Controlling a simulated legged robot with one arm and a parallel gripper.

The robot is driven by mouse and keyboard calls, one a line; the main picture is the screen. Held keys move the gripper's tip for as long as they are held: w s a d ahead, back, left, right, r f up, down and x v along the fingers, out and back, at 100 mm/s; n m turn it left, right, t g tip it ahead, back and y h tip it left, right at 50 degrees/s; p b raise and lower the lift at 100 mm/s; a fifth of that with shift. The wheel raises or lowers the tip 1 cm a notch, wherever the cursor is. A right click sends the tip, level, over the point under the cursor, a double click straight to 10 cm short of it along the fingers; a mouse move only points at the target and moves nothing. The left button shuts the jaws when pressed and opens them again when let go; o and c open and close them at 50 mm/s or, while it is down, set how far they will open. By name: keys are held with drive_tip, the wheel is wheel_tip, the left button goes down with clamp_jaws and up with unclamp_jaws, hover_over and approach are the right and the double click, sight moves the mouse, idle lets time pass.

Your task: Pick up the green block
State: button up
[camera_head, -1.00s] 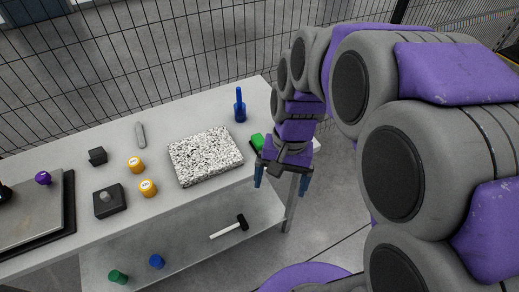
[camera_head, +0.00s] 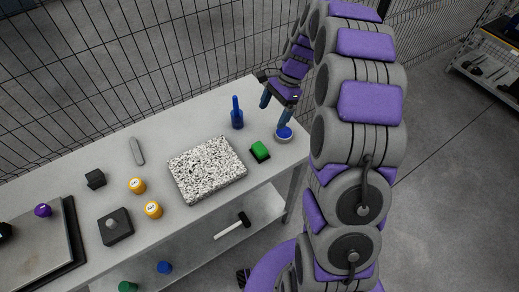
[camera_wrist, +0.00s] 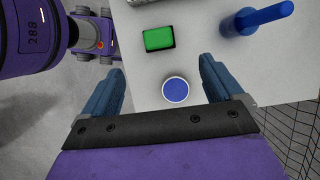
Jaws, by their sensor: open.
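The green block (camera_head: 260,150) lies on a small black base near the right end of the grey table, right of the speckled slab. In the wrist view the green block (camera_wrist: 158,39) shows whole, beyond the fingertips and roughly centred between their lines. My gripper (camera_head: 273,113) is open and empty above the table's right end, behind the block in the head view. In the wrist view my gripper (camera_wrist: 161,68) has its two blue fingers wide apart, with a round blue-and-white disc (camera_wrist: 175,90) below between them. Nothing hides the block.
The speckled slab (camera_head: 207,168) lies left of the block. Yellow-and-white canisters (camera_head: 137,185) and a dark box (camera_head: 115,226) are farther left. A wire fence runs behind the table (camera_head: 192,128).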

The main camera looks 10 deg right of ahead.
drive_tip(key=b, duration=0.2)
hover_over(260, 147)
drive_tip(key=d, duration=0.2)
drive_tip(key=f, duration=0.9)
drive_tip(key=shift+w+f, duration=0.4)
drive_tip(key=shift+s+a+f, duration=0.15)
drive_tip(key=shift+a+f, duration=0.35)
drive_tip(key=shift+f, duration=0.05)
drive_tip(key=x, duration=0.1)
drive_tip(key=b+x, duration=0.1)
drive_tip(key=x, duration=0.2)
drive_tip(key=shift+d+f+b, duration=0.25)
drive_tip(key=shift+f+b, duration=0.1)
drive_tip(key=shift+f, duration=0.05)
drive_tip(key=shift+r, duration=0.1)
drive_tip(key=c, duration=1)
